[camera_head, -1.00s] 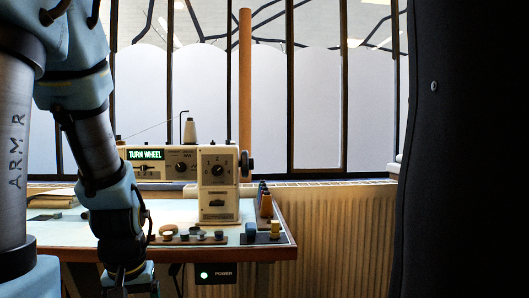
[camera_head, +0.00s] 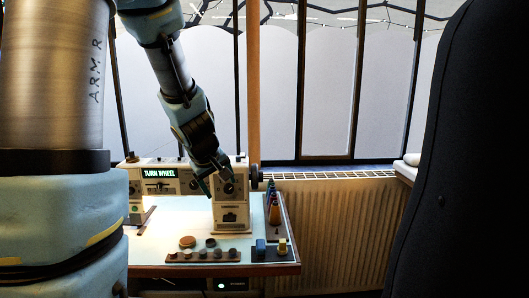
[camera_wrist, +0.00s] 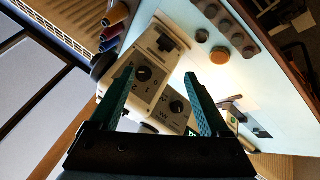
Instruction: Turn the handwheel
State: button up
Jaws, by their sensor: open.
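The cream sewing machine (camera_head: 233,214) stands on the table, and its display (camera_head: 160,173) reads "TURN WHEEL". The black handwheel (camera_head: 255,177) sticks out from the right side of the machine head. In the wrist view the handwheel (camera_wrist: 103,66) shows at the upper left, outside the left finger. My gripper (camera_head: 221,180) is in front of the machine head, left of the handwheel, and hides part of the machine. In the wrist view my gripper (camera_wrist: 159,75) has its two green fingers apart, with the dial face between and beyond them and nothing held.
Thread spools (camera_head: 274,208) stand right of the machine. A strip of round knobs (camera_head: 204,255) and a dark tray with blue and yellow pieces (camera_head: 262,250) lie at the table's front edge. A radiator (camera_head: 335,225) is behind, and a dark upright panel (camera_head: 455,180) fills the right side.

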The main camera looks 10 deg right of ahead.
jog(key=w+d+r+n+t+p, duration=0.1)
jog(key=w+d+r+n+t, duration=0.1)
jog(key=w+d+r+n, duration=0.55)
jog(key=n+g+y, duration=0.1)
jog(key=n+y, duration=0.1)
jog(key=n, duration=0.3)
send_near(257, 176)
jog(key=w+d, duration=0.2)
jog(key=d, duration=0.1)
jog(key=p+x, duration=0.2)
jog(key=x, duration=0.8)
jog(key=shift+w+a+f, duration=0.15)
jog(key=shift+w+f, duration=0.1)
jog(key=shift+w, duration=0.05)
grip_shut()
